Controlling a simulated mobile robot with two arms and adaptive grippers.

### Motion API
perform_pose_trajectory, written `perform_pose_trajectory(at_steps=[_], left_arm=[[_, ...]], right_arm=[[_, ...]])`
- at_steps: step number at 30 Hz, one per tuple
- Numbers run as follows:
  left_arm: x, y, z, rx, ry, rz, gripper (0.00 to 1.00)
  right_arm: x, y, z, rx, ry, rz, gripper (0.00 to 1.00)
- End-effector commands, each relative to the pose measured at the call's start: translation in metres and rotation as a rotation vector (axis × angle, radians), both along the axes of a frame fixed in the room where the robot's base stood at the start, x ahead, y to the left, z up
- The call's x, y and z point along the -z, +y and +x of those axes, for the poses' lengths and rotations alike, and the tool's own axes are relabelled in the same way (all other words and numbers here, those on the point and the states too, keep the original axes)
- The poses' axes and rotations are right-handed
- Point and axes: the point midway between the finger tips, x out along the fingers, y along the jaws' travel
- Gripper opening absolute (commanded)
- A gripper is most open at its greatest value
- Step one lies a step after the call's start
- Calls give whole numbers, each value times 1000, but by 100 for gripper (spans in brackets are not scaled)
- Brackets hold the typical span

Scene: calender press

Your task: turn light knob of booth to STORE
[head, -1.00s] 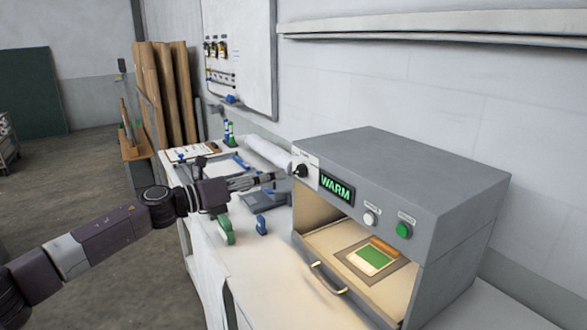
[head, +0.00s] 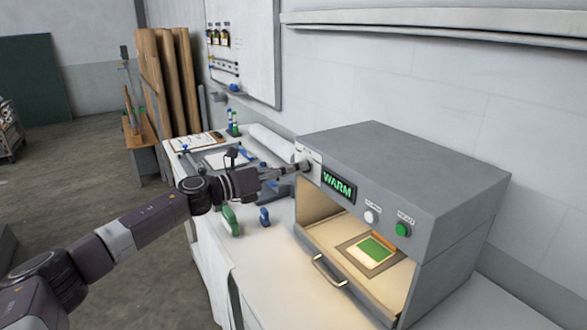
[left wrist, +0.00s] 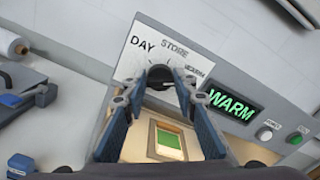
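The booth (head: 440,180) is a grey box with an open lit front. Its light knob (left wrist: 161,77) is black, on a white plate marked DAY, STORE and WARM in the left wrist view. The green display (head: 339,185) reads WARM. My left gripper (head: 304,168) is at the knob from the left. In the left wrist view its fingertips (left wrist: 168,74) lie on either side of the knob and partly hide it. Whether they press on it I cannot tell. The knob's pointer is not clear. My right gripper is not in view.
A white button (head: 371,217) and a green button (head: 402,229) sit right of the display. A drawer handle (head: 329,271) juts out below. A green-handled tool (head: 231,221) and a blue one (head: 264,216) stand on the bench under my left arm.

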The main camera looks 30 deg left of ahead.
Motion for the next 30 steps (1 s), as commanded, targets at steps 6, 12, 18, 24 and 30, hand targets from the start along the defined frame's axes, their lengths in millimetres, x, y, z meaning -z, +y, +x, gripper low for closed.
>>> perform_pose_trajectory(at_steps=[6, 12, 18, 24, 30], left_arm=[[0, 1, 0, -1, 0, 0, 2], [0, 1, 0, -2, 13, -19, 2], [-1, 1, 0, -1, 56, -92, 2], [-2, 2, 1, -3, 135, -227, 2], [-1, 2, 1, -2, 231, -390, 2]], right_arm=[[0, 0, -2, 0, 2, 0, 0], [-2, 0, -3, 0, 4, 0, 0], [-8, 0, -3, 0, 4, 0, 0], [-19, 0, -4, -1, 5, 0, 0], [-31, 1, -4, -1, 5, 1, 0]])
